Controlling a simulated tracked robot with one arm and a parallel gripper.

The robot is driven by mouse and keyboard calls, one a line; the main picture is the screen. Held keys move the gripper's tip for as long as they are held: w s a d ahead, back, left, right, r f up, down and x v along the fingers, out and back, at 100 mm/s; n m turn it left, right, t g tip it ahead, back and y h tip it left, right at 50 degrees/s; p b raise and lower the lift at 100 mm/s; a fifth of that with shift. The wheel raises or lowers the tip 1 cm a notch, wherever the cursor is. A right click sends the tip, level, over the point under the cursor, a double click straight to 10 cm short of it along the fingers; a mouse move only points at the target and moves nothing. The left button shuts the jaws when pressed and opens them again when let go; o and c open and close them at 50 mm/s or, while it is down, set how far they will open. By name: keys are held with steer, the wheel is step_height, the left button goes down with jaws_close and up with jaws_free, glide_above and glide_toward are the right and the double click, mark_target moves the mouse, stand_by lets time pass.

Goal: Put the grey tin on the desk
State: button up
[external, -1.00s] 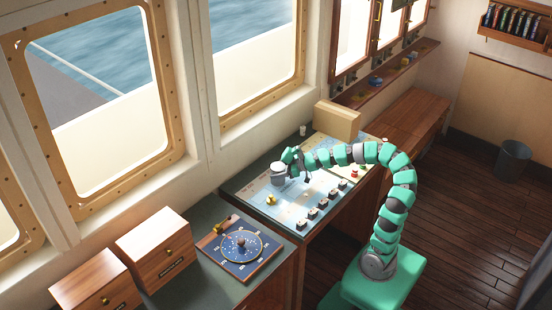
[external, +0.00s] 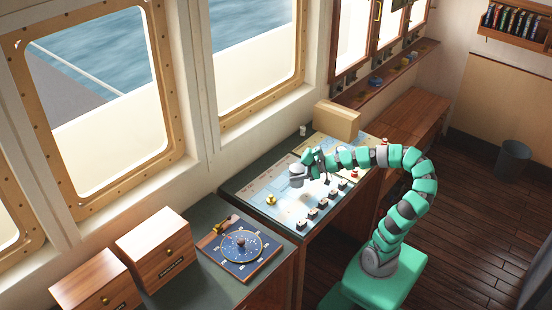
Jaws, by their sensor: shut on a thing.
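The grey tin (external: 297,174) is a small pale grey cylinder in the external view. My gripper (external: 305,167) is shut on it, with the arm reaching in from the right. The tin is over the chart-covered desk (external: 250,180); I cannot tell how far it is above the surface. The fingertips are small and partly hidden behind the tin and the wrist.
A brass object (external: 271,199) and several dark blocks (external: 310,214) stand on the chart. A tan box (external: 337,120) is at the desk's back. A round star dial (external: 241,245) and wooden drawer boxes (external: 157,246) are on the nearer counter. Bare green edging shows at the desk's left.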

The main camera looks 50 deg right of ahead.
steer(key=shift+s+d+r, duration=0.1)
steer(key=shift+s+r, duration=0.05)
steer(key=shift+s, duration=1.35)
steer(key=shift+s+d+r, duration=0.1)
steer(key=shift+s, duration=1.35)
